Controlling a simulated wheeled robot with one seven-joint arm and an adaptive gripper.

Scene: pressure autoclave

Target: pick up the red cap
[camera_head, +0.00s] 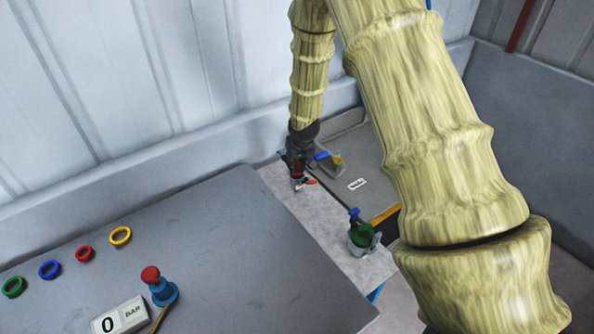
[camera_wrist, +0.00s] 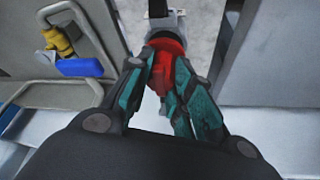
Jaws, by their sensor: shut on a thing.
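My gripper (camera_head: 298,178) is at the far end of the grey strip beside the table, pointing down. In the wrist view, its teal fingers (camera_wrist: 166,78) are closed on the sides of a red cap (camera_wrist: 170,52). The cap sits at a pale metal fitting (camera_wrist: 166,24) with a dark bar above it. I cannot tell whether the cap is still on the fitting or free of it. In the head view, my gripper mostly hides the cap.
A blue handle (camera_wrist: 79,67) and a yellow part (camera_wrist: 58,42) are left of my gripper. A green-and-blue valve (camera_head: 360,235) stands on the strip's near end. The grey table (camera_head: 215,235) holds several coloured rings, a red-topped blue piece (camera_head: 161,290) and a "0 BAR" display (camera_head: 119,316).

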